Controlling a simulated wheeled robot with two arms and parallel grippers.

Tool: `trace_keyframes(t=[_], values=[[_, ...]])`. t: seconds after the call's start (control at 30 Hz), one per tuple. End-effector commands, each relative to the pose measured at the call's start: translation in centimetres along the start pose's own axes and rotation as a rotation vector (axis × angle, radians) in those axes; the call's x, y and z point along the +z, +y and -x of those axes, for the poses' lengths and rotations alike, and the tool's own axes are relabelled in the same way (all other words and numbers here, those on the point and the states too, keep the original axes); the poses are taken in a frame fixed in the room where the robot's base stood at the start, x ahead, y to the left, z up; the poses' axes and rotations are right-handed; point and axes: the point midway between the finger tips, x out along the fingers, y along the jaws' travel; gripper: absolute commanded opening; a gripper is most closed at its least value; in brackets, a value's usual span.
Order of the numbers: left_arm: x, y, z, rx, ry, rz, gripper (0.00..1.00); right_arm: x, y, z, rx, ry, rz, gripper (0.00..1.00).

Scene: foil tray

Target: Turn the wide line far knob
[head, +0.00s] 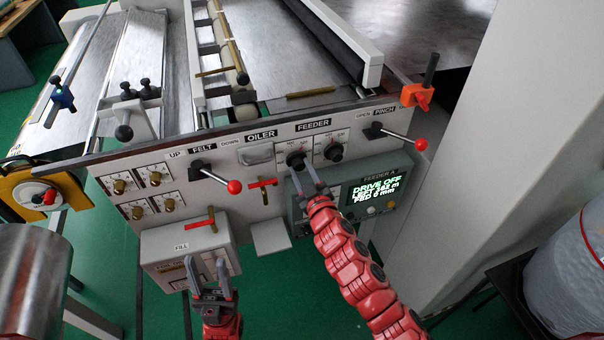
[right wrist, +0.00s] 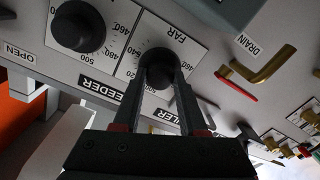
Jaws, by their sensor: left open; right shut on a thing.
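The far knob (head: 296,158) is a round black knob, the left one of two under the FEEDER label. In the right wrist view the far knob (right wrist: 159,64) sits on a white numbered dial marked FAR. My right gripper (head: 298,168) is shut on it, with one finger on each side; the fingers (right wrist: 160,72) hide part of the knob and dial. The knob's exact setting cannot be read. The second feeder knob (head: 334,151) stands free to its right. My left gripper (head: 206,264) is open and empty, low in front of the grey box.
The feeder display (head: 375,190) glows right of my right gripper, reading DRIVE OFF. Red-balled levers for felt (head: 234,187) and pinch (head: 421,144) stick out from the panel. A red-handled drain valve (head: 262,184) is left of the knob. A grey box (head: 190,245) hangs lower left.

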Motion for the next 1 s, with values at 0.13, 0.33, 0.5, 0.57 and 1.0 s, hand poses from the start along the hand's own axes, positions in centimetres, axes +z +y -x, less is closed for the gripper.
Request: trace_keyframes(t=[0.13,0.33,0.5,0.57,1.0], values=[[0.1,0.0,0.9,0.0,0.0,0.0,0.5,0.1,-0.2,0.0,0.0,-0.003,0.142,0.0],[0.3,0.1,1.6,0.0,0.0,0.0,0.5,0.0,-0.2,0.0,0.001,-0.008,0.324,0.0],[0.3,0.1,2.1,0.0,0.0,0.0,0.5,0.1,-0.1,0.0,0.003,-0.015,0.46,0.0],[0.4,0.1,2.2,0.0,0.0,0.0,0.5,0.1,-0.1,0.0,0.003,-0.017,0.501,0.0],[0.5,0.1,2.7,0.0,0.0,0.0,0.5,-0.1,-0.1,0.0,0.004,-0.021,0.671,0.0]])
